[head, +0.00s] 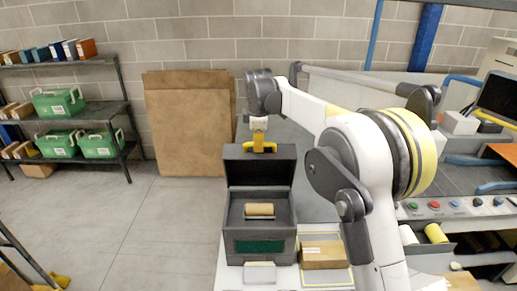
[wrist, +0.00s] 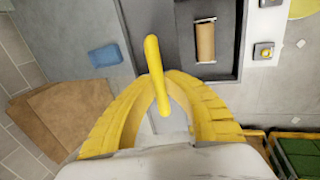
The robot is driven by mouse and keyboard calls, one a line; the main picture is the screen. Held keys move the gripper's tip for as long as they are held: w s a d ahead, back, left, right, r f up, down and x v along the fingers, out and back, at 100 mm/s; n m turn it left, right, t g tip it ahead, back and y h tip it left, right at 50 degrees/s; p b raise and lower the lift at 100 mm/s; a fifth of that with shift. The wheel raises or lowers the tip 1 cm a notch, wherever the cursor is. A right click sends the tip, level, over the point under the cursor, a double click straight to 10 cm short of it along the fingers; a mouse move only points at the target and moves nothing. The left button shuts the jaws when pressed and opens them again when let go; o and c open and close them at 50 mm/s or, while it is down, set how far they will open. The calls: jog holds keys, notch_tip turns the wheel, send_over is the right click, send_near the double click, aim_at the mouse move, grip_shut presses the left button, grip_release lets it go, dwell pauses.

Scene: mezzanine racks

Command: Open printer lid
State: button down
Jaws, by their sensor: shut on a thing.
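The printer (head: 261,218) is a dark grey box on a light stand in the middle of the head view. Its lid (head: 260,170) stands raised, roughly upright, at the back. A brown paper roll (head: 260,210) lies in the open bay; it also shows in the wrist view (wrist: 205,42). My gripper (wrist: 165,82) is shut on the yellow lid handle (wrist: 152,55), with a yellow finger on either side of it. In the head view my gripper is at the lid's top edge, where fingers and handle are hard to tell apart.
A brown carton (head: 323,254) sits right of the printer. A control panel with buttons (head: 455,204) and a conveyor stand farther right. Brown boards (head: 188,120) lean on the wall, and a shelf with green crates (head: 58,101) is at left.

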jog(key=shift+w+r, duration=0.1)
jog(key=shift+w, duration=0.8)
jog(key=c, duration=1.4)
grip_release()
jog(key=shift+s, duration=0.1)
jog(key=v, duration=1.2)
